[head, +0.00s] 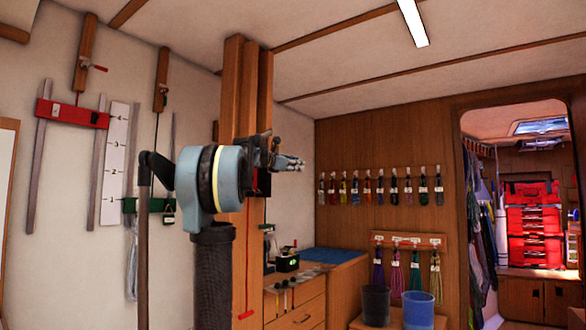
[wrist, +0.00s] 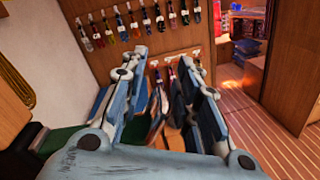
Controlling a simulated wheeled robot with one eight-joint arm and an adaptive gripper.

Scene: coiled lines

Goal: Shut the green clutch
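On the left wall in the head view, a wooden block (head: 161,70) carries a small fitting with a dark green part (head: 163,98), which may be the green clutch. A line runs down from it to a green carriage (head: 143,205) low beside a white numbered scale (head: 114,165). The lever's position is too small to tell. My gripper (head: 290,163) is right of these, in front of the wooden post, pointing right and away from them. In the wrist view my gripper (wrist: 156,72) has its two fingers spread apart, with nothing seen between them. The clutch is not recognisable there.
A second wooden block (head: 85,60) with a red lever (head: 95,67) is further left, above a red carriage (head: 72,114). A wooden post (head: 240,90) stands behind my arm. Coloured hanks (head: 380,188) hang on the back wall. Buckets (head: 417,310) stand lower right.

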